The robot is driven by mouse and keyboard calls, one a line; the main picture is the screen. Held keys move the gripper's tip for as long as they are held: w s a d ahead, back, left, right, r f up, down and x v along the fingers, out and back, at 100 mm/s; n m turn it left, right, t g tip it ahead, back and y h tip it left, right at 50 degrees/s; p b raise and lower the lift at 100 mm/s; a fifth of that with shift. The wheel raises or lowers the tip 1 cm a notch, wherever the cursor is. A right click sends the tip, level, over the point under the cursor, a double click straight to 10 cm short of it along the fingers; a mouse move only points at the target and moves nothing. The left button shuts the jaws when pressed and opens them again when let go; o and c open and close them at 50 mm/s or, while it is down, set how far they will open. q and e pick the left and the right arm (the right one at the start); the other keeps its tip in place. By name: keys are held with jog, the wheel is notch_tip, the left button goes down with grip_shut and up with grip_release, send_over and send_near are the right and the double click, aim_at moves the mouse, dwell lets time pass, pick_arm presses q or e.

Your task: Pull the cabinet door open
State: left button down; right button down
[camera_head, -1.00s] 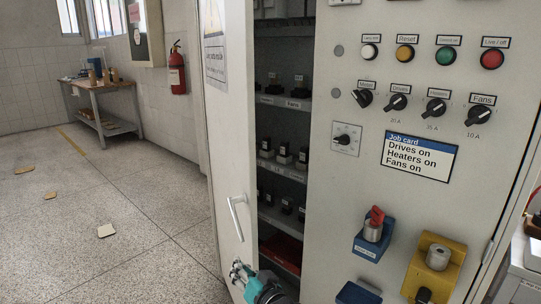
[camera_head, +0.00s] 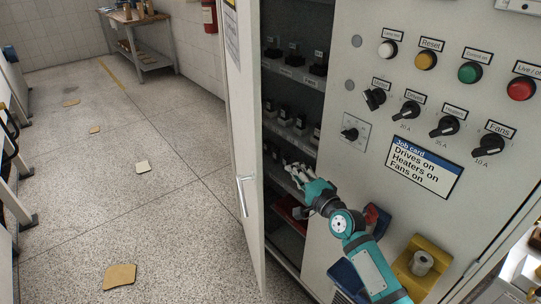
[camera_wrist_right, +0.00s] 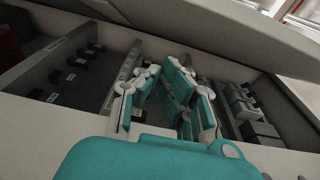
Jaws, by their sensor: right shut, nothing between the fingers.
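The grey cabinet door (camera_head: 244,120) stands partly open at the left of the cabinet, with its handle (camera_head: 243,195) on the outer face. Dark shelves (camera_head: 283,135) with small components show through the gap. My right gripper (camera_head: 291,170) is in front of the opening, right of the door's edge and apart from the handle. It is shut and empty. In the right wrist view its fingers (camera_wrist_right: 163,78) point into the cabinet interior, with shelf components on both sides. I cannot tell whether the fingers touch the door or a shelf. My left gripper is not in view.
The cabinet's front panel (camera_head: 365,175) carries buttons, knobs and a job card (camera_head: 423,167). Blue and yellow holders (camera_head: 412,275) stick out below, beside my right forearm. The floor left of the door is open, with several flat tan pieces (camera_head: 120,276) lying on it.

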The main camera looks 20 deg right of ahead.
jog(key=w+a+p, duration=0.1)
jog(key=w+a, duration=0.4)
jog(key=w, duration=0.3)
jog(key=shift+a, duration=0.1)
jog(key=shift+s, duration=0.1)
